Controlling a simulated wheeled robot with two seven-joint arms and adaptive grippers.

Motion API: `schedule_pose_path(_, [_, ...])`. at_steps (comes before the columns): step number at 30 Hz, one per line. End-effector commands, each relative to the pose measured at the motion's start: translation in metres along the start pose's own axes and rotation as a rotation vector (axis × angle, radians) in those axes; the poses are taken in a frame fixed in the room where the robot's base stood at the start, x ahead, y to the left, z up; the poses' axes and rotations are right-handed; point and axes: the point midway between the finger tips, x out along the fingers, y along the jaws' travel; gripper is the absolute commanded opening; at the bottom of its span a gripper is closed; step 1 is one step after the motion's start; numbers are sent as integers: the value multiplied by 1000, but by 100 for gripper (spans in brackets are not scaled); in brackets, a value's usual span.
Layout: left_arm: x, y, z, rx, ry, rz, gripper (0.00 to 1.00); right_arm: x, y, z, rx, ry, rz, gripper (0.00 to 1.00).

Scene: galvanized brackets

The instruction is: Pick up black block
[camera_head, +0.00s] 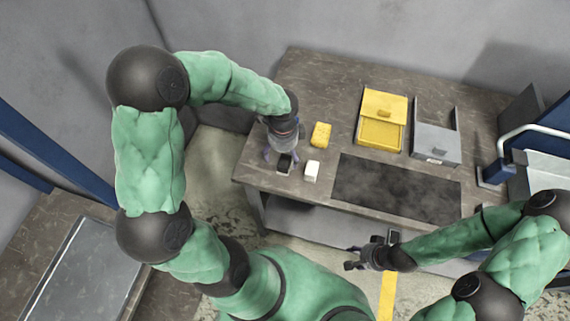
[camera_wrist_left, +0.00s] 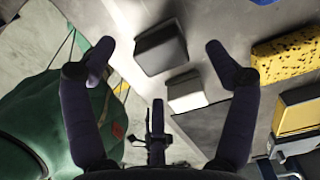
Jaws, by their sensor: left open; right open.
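The black block (camera_head: 284,164) stands near the left front corner of the brown table (camera_head: 262,180). In the left wrist view the black block (camera_wrist_left: 161,50) lies ahead, between the two spread fingers and apart from both. My left gripper (camera_head: 281,157) is open over the block in the head view; it also shows in the left wrist view (camera_wrist_left: 158,55). My right gripper (camera_head: 352,258) is open and empty, low in front of the table and away from the block.
A white block (camera_head: 312,171) stands close to the right of the black block. A yellow sponge (camera_head: 321,134) lies behind it. A yellow box (camera_head: 380,119) and a grey box (camera_head: 436,140) stand at the back. A dark mat (camera_head: 395,188) covers the table's front middle.

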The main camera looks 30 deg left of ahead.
Motion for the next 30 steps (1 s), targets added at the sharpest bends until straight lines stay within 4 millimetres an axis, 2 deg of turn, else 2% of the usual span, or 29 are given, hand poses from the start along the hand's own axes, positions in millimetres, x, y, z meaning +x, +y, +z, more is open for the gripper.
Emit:
schedule_pose_path(5, [14,0,-2,1,0,1,86,6,2,0,0,0,0,46])
schedule_pose_path(12, [47,0,-4,0,0,2,86,18,6,-1,0,0,0,46])
schedule_pose_path(20, [51,-1,-5,-1,1,-2,86,18,6,-1,0,0,0,46])
schedule_pose_path(21, [51,-1,-5,-1,1,-2,83,18,6,-1,0,0,0,46])
schedule_pose_path(22, [51,-1,-5,-1,1,-2,75,18,6,-1,0,0,0,46])
schedule_pose_path(28, [51,-1,-5,0,0,-1,18,18,6,-1,0,0,0,46])
schedule_pose_path(30, [51,-1,-5,0,0,-1,16,18,6,-1,0,0,0,46])
